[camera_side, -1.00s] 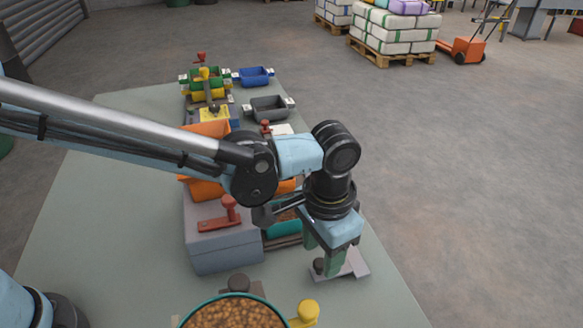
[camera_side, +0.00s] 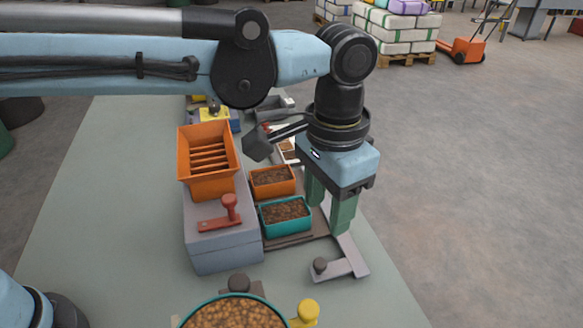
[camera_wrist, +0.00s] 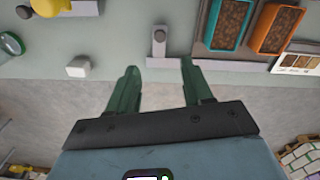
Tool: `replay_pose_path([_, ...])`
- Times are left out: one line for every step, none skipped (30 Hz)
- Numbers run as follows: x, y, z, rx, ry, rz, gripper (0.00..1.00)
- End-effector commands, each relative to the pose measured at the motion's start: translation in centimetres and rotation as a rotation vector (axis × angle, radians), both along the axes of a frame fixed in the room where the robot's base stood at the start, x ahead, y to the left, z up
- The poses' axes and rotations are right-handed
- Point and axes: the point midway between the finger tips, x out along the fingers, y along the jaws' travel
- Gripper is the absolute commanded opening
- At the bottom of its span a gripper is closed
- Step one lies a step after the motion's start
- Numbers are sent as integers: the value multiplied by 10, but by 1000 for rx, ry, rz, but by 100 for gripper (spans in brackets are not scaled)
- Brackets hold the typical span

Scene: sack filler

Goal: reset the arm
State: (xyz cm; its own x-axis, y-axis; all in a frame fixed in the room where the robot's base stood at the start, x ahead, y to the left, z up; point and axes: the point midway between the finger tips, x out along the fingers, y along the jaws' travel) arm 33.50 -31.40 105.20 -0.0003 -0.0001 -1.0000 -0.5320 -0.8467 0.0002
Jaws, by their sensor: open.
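My gripper (camera_side: 331,208) has two green fingers. It hangs pointing down near the table's right edge, to the right of the teal bin (camera_side: 286,216) and the orange bin (camera_side: 272,181), both filled with brown pellets. In the wrist view my gripper (camera_wrist: 156,78) shows its fingers apart with nothing between them. A grey bracket with a dark knob (camera_side: 338,268) lies just below the gripper in the side view, and its grey bar also shows in the wrist view (camera_wrist: 159,48).
An orange slatted hopper (camera_side: 207,160) stands on a grey box with a red lever (camera_side: 222,217). A round tub of pellets (camera_side: 235,314) with a yellow knob (camera_side: 304,313) is at the front. The grey-green table (camera_side: 100,215) is bare at left. Loaded pallets (camera_side: 395,35) stand far behind.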

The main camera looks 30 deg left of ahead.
Motion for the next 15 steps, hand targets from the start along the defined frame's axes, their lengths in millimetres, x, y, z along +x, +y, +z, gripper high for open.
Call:
replay_pose_path([0,0,0,0,0,0,50])
replay_pose_path([0,0,0,-1,1,1,50])
replay_pose_path([1,1,0,-4,3,7,50])
replay_pose_path([1,4,0,-10,6,17,50])
replay_pose_path([2,7,1,-21,12,32,50])
replay_pose_path([4,12,2,-43,26,61,50])
replay_pose_path([5,18,3,-65,39,91,50])
replay_pose_path([7,25,5,-92,54,128,50])
replay_pose_path([9,35,8,-137,79,188,50])
replay_pose_path([11,43,11,-177,98,239,50])
replay_pose_path([13,51,14,-221,119,294,50])
replay_pose_path([15,64,19,-284,147,372,50])
replay_pose_path([17,72,23,-334,166,432,50])
replay_pose_path([18,81,27,-384,186,490,50])
replay_pose_path([19,92,33,-451,209,568,50])
